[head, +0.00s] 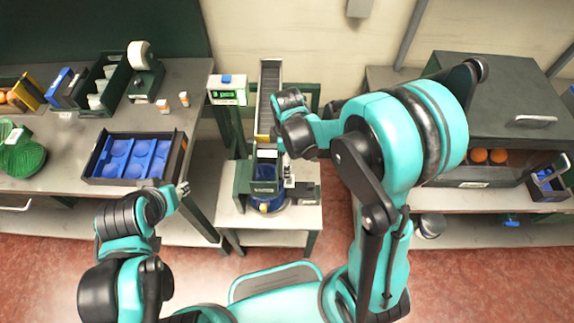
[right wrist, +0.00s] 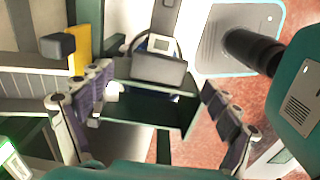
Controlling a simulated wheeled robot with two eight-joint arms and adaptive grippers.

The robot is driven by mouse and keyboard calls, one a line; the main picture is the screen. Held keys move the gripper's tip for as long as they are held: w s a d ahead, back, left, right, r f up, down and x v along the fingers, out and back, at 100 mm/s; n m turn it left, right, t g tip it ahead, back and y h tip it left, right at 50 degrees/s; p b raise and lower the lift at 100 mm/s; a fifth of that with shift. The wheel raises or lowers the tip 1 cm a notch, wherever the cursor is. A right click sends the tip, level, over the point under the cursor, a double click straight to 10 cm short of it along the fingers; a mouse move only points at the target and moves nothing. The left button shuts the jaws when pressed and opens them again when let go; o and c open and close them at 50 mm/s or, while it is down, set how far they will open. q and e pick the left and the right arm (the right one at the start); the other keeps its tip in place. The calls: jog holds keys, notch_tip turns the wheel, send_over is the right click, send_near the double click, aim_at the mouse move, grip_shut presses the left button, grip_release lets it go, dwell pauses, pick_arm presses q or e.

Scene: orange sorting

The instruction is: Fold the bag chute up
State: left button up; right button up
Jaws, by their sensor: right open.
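The bag chute, a dark green piece (head: 265,171), is at the front of the small middle stand, below the conveyor's near end. In the right wrist view a flat dark green panel (right wrist: 150,118), which looks like part of it, lies between my fingers. My right gripper (right wrist: 160,108) is open, with one finger on each side of the panel; I see no clear contact. In the head view my right wrist hides part of the machine and the fingers are hard to make out. My left gripper (head: 184,188) is in front of the blue tray; its opening is unclear.
A narrow conveyor (head: 270,88) runs down to the stand (head: 240,218). A black tray with blue cups (head: 138,135) and a white scale-like device (head: 145,70) are on the left table. A dark box with oranges (head: 490,100) is at right. The floor in front is clear.

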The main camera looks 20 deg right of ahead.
jog(key=shift+f+b, duration=0.4)
jog(key=shift+f, duration=1.4)
jog(key=shift+c, duration=0.3)
jog(key=c, duration=1.6)
